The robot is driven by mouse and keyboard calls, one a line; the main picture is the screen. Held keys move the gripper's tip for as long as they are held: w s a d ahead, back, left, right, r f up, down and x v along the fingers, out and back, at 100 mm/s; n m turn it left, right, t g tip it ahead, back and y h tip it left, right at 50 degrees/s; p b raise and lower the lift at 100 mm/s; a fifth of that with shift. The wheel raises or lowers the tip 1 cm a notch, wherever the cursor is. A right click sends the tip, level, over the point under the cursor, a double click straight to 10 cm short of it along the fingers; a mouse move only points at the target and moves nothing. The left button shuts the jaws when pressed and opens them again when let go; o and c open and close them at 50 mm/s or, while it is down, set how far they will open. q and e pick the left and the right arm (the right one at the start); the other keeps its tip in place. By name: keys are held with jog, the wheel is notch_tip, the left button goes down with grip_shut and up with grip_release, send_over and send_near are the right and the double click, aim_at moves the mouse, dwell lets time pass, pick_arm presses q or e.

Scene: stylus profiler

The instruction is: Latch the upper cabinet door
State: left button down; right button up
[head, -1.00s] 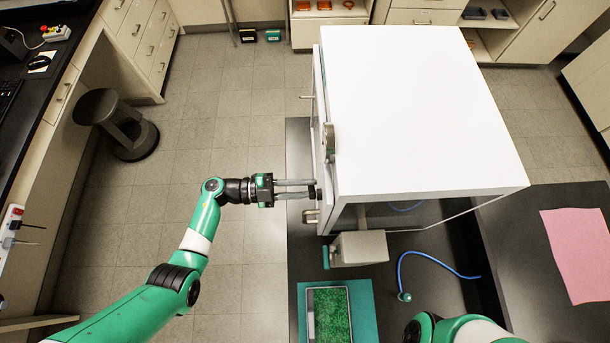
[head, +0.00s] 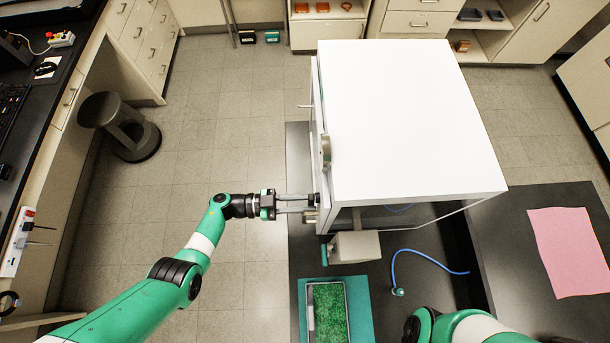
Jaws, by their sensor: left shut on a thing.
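The upper cabinet door (head: 316,100) is seen almost edge-on along the left side of the white cabinet (head: 410,120). A metal latch piece (head: 326,152) sits at the cabinet's left top edge. My left gripper (head: 313,203) reaches in from the left and is shut on a small dark knob (head: 316,199) near the door's front end. Another metal fitting (head: 310,216) lies just below the fingers, partly covered by them. I cannot tell from above whether the door is fully flush. My right arm shows at the bottom right; its gripper is out of view.
A grey block (head: 352,246) with a teal end stands below the cabinet front. A green board in a tray (head: 328,311) and a blue cable (head: 430,256) lie on the dark bench. A pink sheet (head: 568,252) is at right.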

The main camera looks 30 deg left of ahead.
dwell(0.4)
pick_arm(q)
jog(key=c, duration=0.7)
grip_release()
jog(key=v, duration=1.1)
jog(key=shift+s+a+b, duration=0.25)
jog(key=shift+s+b, duration=0.05)
jog(key=shift+b, duration=0.1)
jog(key=shift+w, duration=0.1)
